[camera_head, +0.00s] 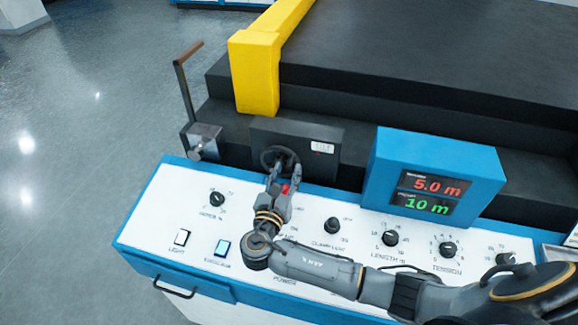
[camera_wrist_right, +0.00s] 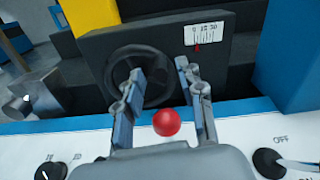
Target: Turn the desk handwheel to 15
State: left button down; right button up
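The handwheel (camera_head: 267,155) is a dark ring on a black box (camera_head: 325,141) at the back edge of the desk. In the right wrist view the handwheel (camera_wrist_right: 113,72) faces me, its right part behind one finger. A small white scale (camera_wrist_right: 207,33) marked 0, 15, 30 is on the box, with a red pointer (camera_wrist_right: 197,47) below it toward the 0 side. My right gripper (camera_head: 283,170) is at the wheel, fingers spread; in the wrist view the gripper (camera_wrist_right: 158,66) has nothing between its tips. I cannot tell whether a finger touches the wheel. My left gripper is not in view.
A red knob (camera_wrist_right: 166,122) sits below my right fingers. The white desk panel (camera_head: 170,205) carries several black knobs and two switches. A blue display box (camera_head: 385,165) reading 5.0 m and 10 m stands to the right. A lever (camera_head: 186,90) stands at the left.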

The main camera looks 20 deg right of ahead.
jog(key=v, duration=0.9)
